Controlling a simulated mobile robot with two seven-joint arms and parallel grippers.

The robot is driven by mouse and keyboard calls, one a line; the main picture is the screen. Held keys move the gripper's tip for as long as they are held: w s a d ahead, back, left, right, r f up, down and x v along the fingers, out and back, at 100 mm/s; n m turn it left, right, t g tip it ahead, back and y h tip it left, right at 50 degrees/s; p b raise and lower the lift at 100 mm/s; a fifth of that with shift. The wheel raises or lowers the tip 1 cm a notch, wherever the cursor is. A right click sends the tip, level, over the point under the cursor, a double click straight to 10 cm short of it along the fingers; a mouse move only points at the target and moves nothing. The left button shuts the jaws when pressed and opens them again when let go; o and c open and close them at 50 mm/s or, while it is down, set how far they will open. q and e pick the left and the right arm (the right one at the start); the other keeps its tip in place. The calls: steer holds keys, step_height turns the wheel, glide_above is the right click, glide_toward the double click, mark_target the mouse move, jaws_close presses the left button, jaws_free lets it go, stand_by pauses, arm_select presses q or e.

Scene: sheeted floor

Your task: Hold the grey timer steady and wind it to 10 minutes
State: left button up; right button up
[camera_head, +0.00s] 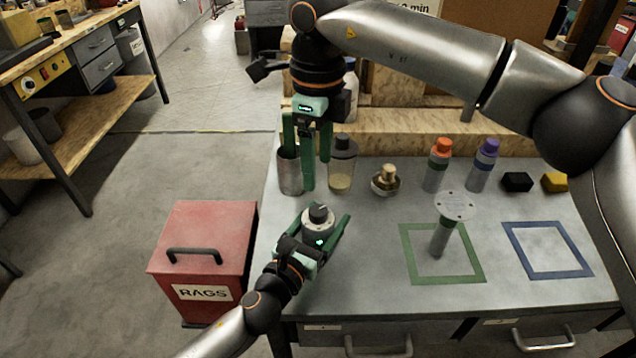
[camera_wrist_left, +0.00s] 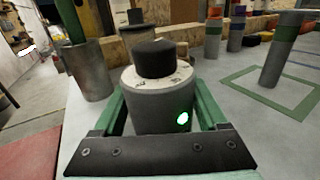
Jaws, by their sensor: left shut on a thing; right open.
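The grey timer (camera_head: 318,225) stands upright on the grey table near its left edge. It has a black knob on top and a pale dial ring; in the left wrist view the timer (camera_wrist_left: 160,100) fills the middle, with a green light on its front. My left gripper (camera_head: 325,232) is shut on the timer, its green fingers along both sides. My right gripper (camera_head: 308,180) is open and empty above and behind the timer, pointing down, in front of a metal cup. The dial's marks are too small to read.
A metal cup (camera_head: 290,172), a jar (camera_head: 342,165), a brass-coloured item (camera_head: 386,180) and two bottles stand along the back. A round-topped post (camera_head: 455,206) stands in the green square (camera_head: 409,255). A blue square (camera_head: 547,275) is empty. A red RAGS bin (camera_head: 203,250) stands left.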

step_height(320, 180, up, 2)
steer(key=shift+r, duration=0.2)
arm_select(q)
steer(key=o, duration=1.4)
steer(key=shift+o, duration=0.2)
